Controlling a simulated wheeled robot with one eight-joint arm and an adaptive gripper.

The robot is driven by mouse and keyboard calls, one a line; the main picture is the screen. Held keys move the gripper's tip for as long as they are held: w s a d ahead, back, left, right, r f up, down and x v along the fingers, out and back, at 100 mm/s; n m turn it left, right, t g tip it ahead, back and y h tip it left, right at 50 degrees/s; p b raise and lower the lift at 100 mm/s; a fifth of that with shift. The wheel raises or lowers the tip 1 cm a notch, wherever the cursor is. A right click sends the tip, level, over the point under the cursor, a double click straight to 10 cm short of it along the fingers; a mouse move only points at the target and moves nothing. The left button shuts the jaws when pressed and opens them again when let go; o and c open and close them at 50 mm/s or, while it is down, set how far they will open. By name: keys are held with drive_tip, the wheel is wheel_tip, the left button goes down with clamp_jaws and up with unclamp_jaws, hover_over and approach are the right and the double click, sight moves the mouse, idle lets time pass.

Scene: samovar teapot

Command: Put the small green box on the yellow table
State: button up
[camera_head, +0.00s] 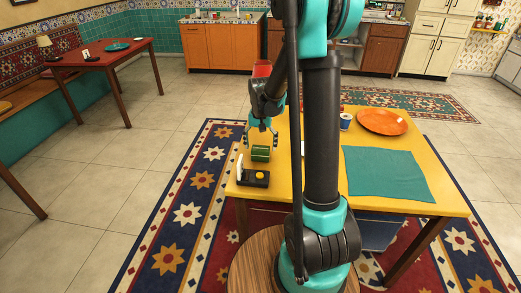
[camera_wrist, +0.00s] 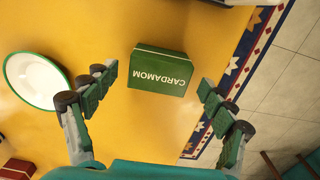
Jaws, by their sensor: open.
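The small green box (camera_head: 260,153) is on the yellow table (camera_head: 320,183), near its left edge. In the wrist view the box (camera_wrist: 160,80) is labelled CARDAMOM and has yellow table surface around it. My gripper (camera_head: 262,137) is above the box with its fingers spread. In the wrist view my gripper (camera_wrist: 158,84) has one finger to each side of the box, with visible gaps, and holds nothing.
A black object with a yellow knob (camera_head: 259,175) lies close in front of the box. A teal mat (camera_head: 388,174), an orange plate (camera_head: 382,121) and a cup (camera_head: 345,122) are farther right. The wrist view shows a green-rimmed white dish (camera_wrist: 38,82) and a red item (camera_wrist: 17,169).

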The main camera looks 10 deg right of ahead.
sight(261, 149)
wheel_tip(261, 149, up, 9)
drive_tip(key=s+d+f+n+t, duration=0.1)
drive_tip(key=s+f, duration=0.1)
drive_tip(key=s, duration=0.5)
drive_tip(key=s+d+f+n+t, duration=0.1)
drive_tip(key=s+f, duration=0.1)
drive_tip(key=s, duration=0.5)
drive_tip(key=s+d+f+n+t, duration=0.1)
drive_tip(key=s+d+f+t, duration=0.1)
drive_tip(key=s, duration=0.5)
drive_tip(key=shift+s+f, duration=0.25)
drive_tip(key=shift+f, duration=0.3)
drive_tip(key=shift+s+f+n, duration=0.25)
drive_tip(key=shift+s+n, duration=0.05)
drive_tip(key=shift+s, duration=0.05)
drive_tip(key=shift+c, duration=0.4)
